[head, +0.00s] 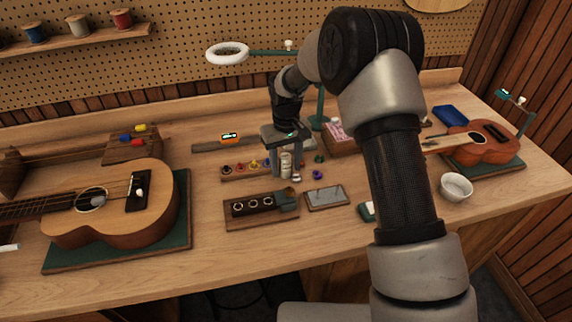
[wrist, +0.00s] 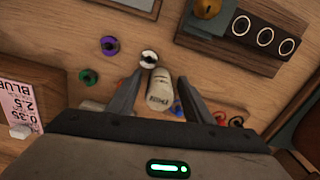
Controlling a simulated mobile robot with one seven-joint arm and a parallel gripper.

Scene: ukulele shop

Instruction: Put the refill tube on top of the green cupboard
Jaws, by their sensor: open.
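A pale cream cylinder with dark lettering, which looks like the refill tube (wrist: 160,95), stands between the fingers of my gripper (wrist: 162,78) in the wrist view. The fingers are apart on either side of it, and a gap shows to the right finger. In the head view the tube (head: 286,164) is on the workbench, partly hidden by my gripper (head: 287,176), which points down around it. The lettering is too small to read surely. I see no green cupboard in either view.
A rack of coloured pegs (head: 232,170) is just left of the tube. Purple (head: 318,175) and green (head: 319,158) rings lie right of it. A wooden block with rings (head: 252,206) and a grey tray (head: 326,197) are in front. A ukulele (head: 125,208) lies left.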

